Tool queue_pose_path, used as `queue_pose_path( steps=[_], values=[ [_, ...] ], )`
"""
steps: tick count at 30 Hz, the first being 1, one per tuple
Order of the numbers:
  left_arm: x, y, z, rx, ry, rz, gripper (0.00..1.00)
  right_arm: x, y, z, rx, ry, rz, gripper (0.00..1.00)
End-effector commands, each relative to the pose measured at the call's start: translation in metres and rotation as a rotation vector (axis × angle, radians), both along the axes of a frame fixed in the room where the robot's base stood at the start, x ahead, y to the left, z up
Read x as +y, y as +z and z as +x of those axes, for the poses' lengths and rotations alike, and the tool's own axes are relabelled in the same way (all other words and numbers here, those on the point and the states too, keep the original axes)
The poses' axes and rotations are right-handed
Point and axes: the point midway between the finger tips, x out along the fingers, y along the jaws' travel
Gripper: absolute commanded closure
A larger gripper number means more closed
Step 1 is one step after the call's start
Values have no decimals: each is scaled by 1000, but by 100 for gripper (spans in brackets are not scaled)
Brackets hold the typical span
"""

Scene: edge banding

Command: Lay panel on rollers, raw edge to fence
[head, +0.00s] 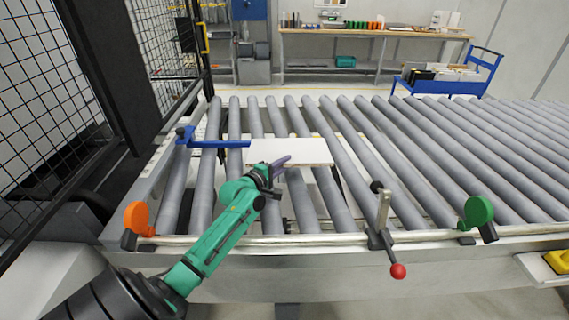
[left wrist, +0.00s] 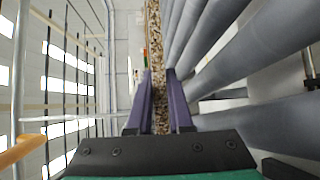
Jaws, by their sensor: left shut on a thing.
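A white panel (head: 309,150) is over the grey rollers (head: 350,165) at the left part of the conveyor. In the left wrist view its speckled brown raw edge (left wrist: 159,105) runs between my purple fingers. My left gripper (head: 284,161) is shut on the panel at its near side; the fingers show in the left wrist view too (left wrist: 160,75). The panel looks roughly level, but I cannot tell whether it touches the rollers. A pale metal rail (head: 300,240), apparently the fence, runs along the conveyor's near edge, closer to me than the panel. My right gripper is out of view.
A blue bar (head: 215,144) reaches to the panel's left end. An orange disc (head: 137,217), a lever with a red knob (head: 397,271) and a green disc (head: 479,211) stand along the near rail. Wire mesh (head: 45,85) is at left. Rollers to the right are bare.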

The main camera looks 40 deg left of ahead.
Motion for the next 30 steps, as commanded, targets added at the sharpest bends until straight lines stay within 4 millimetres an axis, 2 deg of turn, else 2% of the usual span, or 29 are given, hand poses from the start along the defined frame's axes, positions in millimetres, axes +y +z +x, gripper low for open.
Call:
queue_pose_path(
  steps=[1,3,5,14,18,29,30],
  values=[
    [0,-10,0,-7,0,3,100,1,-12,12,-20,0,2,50],
    [0,-18,0,-7,1,3,100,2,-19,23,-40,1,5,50],
    [0,-25,0,-7,1,4,100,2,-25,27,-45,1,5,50],
    [0,-58,0,-6,0,4,100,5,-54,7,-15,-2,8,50],
    [0,-71,0,-7,-1,3,100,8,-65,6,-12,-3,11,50],
    [0,-75,0,-7,-1,3,100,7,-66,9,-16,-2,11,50],
    [0,-75,0,-7,-1,4,70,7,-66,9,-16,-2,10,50]
  ],
)
